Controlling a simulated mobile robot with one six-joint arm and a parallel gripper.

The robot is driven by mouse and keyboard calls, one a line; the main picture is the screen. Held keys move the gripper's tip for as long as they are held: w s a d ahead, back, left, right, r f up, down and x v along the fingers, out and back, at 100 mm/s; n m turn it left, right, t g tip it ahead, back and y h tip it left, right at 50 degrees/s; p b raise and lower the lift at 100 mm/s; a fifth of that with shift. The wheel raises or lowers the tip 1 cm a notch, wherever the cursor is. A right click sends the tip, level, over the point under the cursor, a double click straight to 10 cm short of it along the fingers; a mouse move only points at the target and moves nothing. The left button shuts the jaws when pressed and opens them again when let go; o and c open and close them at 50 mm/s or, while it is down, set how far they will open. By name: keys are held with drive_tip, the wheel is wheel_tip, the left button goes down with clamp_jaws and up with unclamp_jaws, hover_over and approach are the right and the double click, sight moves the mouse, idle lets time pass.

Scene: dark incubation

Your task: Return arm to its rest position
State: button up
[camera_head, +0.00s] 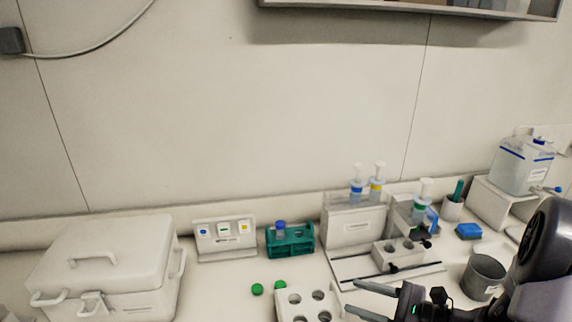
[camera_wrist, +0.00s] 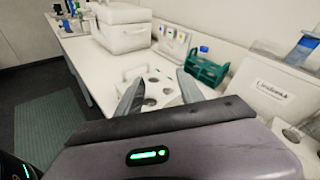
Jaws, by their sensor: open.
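My gripper (camera_head: 366,300) is at the lower right of the head view, with its two fingers apart and nothing between them. In the wrist view the open fingers (camera_wrist: 158,88) point over a white rack with round holes (camera_wrist: 134,74). The same white rack (camera_head: 293,310) stands at the bottom edge of the head view, left of my gripper. My gripper's height above the bench cannot be told.
A white lidded box (camera_head: 105,262) stands at the left. A teal rack (camera_head: 290,243) holds a blue-capped tube. Two green caps (camera_head: 257,289) lie on the bench. Bottles with pumps (camera_head: 357,185), a grey cup (camera_head: 484,275) and a clear tank (camera_head: 522,165) stand to the right.

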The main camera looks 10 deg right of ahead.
drive_tip(key=s+a+r+n+g+h+b, duration=0.4)
drive_tip(key=s+a+n+g, duration=0.4)
drive_tip(key=s+a+n, duration=0.6)
drive_tip(key=s+r+n+t+h, duration=0.1)
drive_tip(key=h, duration=0.1)
drive_tip(key=s+r+n+t+h, duration=0.1)
drive_tip(key=h, duration=0.1)
drive_tip(key=r+n+t+h, duration=0.1)
drive_tip(key=n, duration=0.1)
drive_tip(key=shift+s+r+t+h, duration=0.3)
drive_tip(key=shift+s+r+h, duration=0.05)
drive_tip(key=shift+s+h, duration=0.05)
